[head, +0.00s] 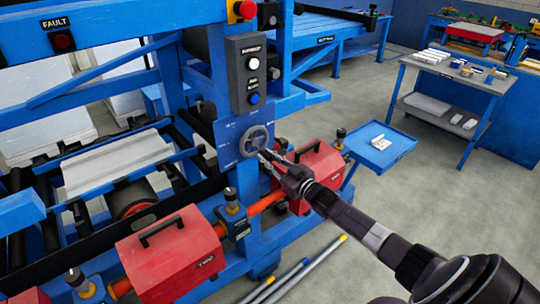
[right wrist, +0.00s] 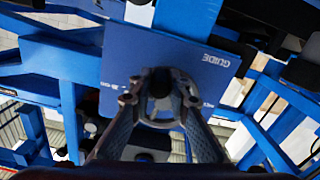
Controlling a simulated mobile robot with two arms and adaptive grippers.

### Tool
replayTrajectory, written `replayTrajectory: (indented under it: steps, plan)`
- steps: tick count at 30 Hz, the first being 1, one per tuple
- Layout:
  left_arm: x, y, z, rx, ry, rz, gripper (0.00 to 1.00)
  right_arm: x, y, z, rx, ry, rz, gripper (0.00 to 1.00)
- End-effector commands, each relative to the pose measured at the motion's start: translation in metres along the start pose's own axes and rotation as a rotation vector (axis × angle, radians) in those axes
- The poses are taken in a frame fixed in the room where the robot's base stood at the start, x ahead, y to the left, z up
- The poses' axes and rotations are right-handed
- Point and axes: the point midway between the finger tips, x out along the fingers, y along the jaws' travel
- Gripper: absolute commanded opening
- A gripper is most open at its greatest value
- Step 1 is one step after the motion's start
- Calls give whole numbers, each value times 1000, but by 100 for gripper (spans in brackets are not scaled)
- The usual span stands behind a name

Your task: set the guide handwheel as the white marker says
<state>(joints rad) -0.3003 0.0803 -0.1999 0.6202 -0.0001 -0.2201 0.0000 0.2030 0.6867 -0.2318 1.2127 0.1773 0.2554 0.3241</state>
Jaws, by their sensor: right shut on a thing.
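The guide handwheel (head: 254,141) is a small dark spoked wheel on a blue plate (head: 233,130) on the machine's upright. In the right wrist view the plate (right wrist: 120,55) reads GUIDE upside down, with small white marks left of the wheel. My right gripper (head: 266,155) reaches the wheel from the lower right. In the right wrist view its two fingers (right wrist: 161,98) are shut on the wheel (right wrist: 160,84), partly hiding it. I cannot make out which mark is the white marker. My left gripper is not in view.
A control box (head: 246,75) with buttons sits above the wheel. Red housings (head: 172,258) and an orange shaft (head: 267,200) lie below. A small blue tray (head: 379,148) stands to the right. A grey bench (head: 455,78) stands farther back, with open floor before it.

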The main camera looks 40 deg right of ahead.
Motion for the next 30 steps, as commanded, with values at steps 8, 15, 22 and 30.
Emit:
replayTrajectory:
  steps: [8,15,22,30]
  plan:
    - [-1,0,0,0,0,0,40,-1,-7,4,92,-7,-3,0]
    - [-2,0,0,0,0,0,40,-1,-8,4,111,-7,-3,0]
    - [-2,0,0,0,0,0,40,-1,-8,4,111,-7,-3,0]
    - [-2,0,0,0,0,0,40,0,-8,3,110,-4,-2,34]
